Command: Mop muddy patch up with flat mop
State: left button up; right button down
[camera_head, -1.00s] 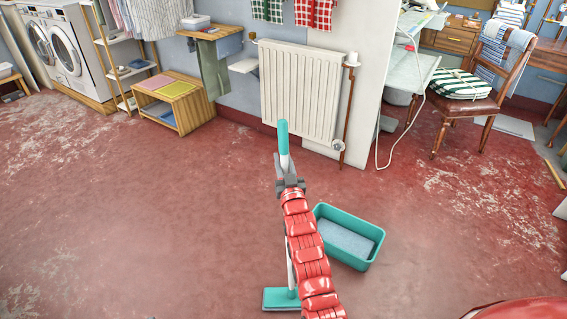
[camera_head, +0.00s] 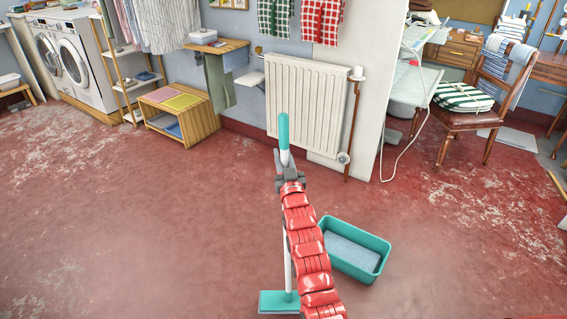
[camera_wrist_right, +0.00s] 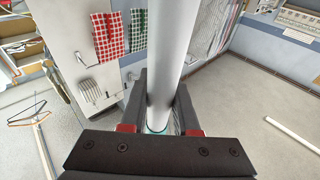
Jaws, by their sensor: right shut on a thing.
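The flat mop stands nearly upright in the head view, with a teal grip (camera_head: 284,130) on top, a pale pole (camera_head: 287,262) and a teal mop head (camera_head: 278,302) low in the picture. My right gripper (camera_head: 288,165) is shut around the pole just below the grip. The pole also fills the space between the fingers in the right wrist view (camera_wrist_right: 168,75). My red right arm hides part of the pole. I cannot make out a distinct muddy patch; the red floor shows only pale scuffed areas. My left gripper is not in view.
A teal tub (camera_head: 385,258) with a greyish inside stands right of my arm. A radiator (camera_head: 303,105) is on the wall ahead. A wooden cube shelf (camera_head: 198,122) and washing machines (camera_head: 75,55) stand left, a chair (camera_head: 470,120) right. The floor at left is clear.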

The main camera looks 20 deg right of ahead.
jog(key=shift+r, duration=1.05)
jog(key=shift+s+f+p, duration=0.1)
jog(key=shift+s+p, duration=0.05)
jog(key=shift+p, duration=0.3)
jog(key=s+a+y+p, duration=0.1)
jog(key=s+a+p, duration=0.1)
jog(key=s+p, duration=0.7)
jog(key=s+a+n+p, duration=0.1)
jog(key=s+a+p, duration=0.1)
jog(key=s+p, duration=0.8)
jog(key=s, duration=0.8)
jog(key=shift+s+f+y, duration=0.2)
jog(key=shift+f+y, duration=0.1)
jog(key=shift+y, duration=0.1)
